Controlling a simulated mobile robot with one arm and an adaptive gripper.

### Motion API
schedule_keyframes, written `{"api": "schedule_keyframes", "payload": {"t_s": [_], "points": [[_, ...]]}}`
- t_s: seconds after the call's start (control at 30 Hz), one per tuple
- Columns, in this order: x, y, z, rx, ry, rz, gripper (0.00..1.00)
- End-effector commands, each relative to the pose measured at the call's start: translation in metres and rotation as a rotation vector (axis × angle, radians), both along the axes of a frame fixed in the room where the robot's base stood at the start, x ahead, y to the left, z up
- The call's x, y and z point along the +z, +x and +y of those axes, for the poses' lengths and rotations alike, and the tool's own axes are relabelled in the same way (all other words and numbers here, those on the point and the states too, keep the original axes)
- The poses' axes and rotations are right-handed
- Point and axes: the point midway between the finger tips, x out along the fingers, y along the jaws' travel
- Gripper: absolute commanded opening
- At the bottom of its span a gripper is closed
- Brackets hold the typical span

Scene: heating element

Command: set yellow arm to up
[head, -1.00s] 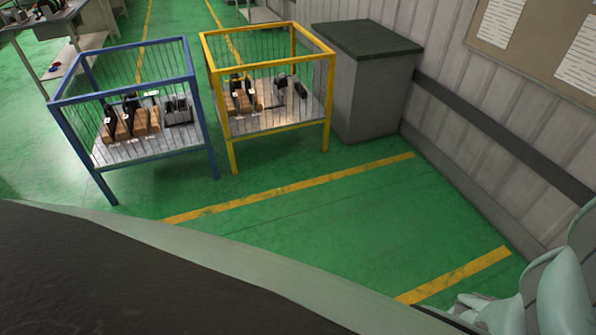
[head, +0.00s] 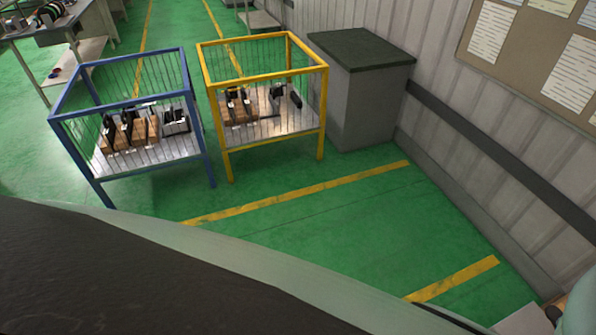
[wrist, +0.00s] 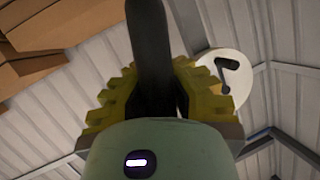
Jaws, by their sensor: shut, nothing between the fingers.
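My gripper (wrist: 152,60) shows in the wrist view as a dark upright shape above a pale green housing, with yellow toothed parts on both sides. It is shut and empty. Its tip runs to the top edge of that view. No yellow arm or heating element can be made out in either view. I cannot tell whether the yellow toothed parts belong to my gripper. The wrist view looks up at a ribbed wall or ceiling.
A blue-framed cage (head: 117,64) and a yellow-framed cage (head: 222,133) hold tools and wooden blocks. A grey cabinet (head: 368,102) stands by the wall. Green floor is clear before them. Brown boxes (wrist: 32,28) and a white disc (wrist: 237,72) show in the wrist view.

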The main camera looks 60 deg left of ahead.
Motion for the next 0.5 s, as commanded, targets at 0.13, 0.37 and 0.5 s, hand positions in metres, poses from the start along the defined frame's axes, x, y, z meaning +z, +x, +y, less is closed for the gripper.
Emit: {"api": "schedule_keyframes", "payload": {"t_s": [0.13, 0.37, 0.5], "points": [[-0.0025, 0.0066, 0.0093, 0.024, 0.025, 0.02, 0.0], [-0.0029, 0.0053, 0.0087, 0.02, 0.029, 0.034, 0.0], [-0.0039, 0.005, 0.0092, 0.019, 0.031, 0.037, 0.0]]}}
